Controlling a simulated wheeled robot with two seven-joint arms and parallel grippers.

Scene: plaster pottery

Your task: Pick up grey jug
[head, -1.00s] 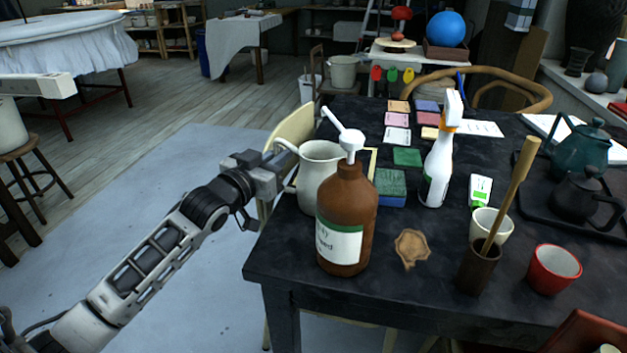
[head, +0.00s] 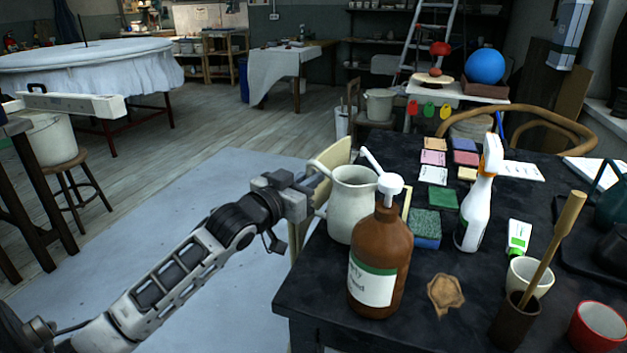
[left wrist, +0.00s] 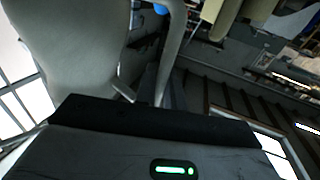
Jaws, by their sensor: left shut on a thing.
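The grey jug (head: 352,208), pale with a rounded body and open mouth, is at the left edge of the dark table, partly behind the brown pump bottle (head: 382,262). My left gripper (head: 316,184) comes in from the left and is shut on the jug's handle. The jug is upright and appears slightly above the table; its base is partly hidden. In the left wrist view the jug's pale body (left wrist: 85,50) fills the upper left, close to the gripper. My right gripper is not in view.
The brown bottle stands close in front of the jug. A chair back (head: 328,190) is behind the gripper. Open floor (head: 190,200) lies left of the table.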

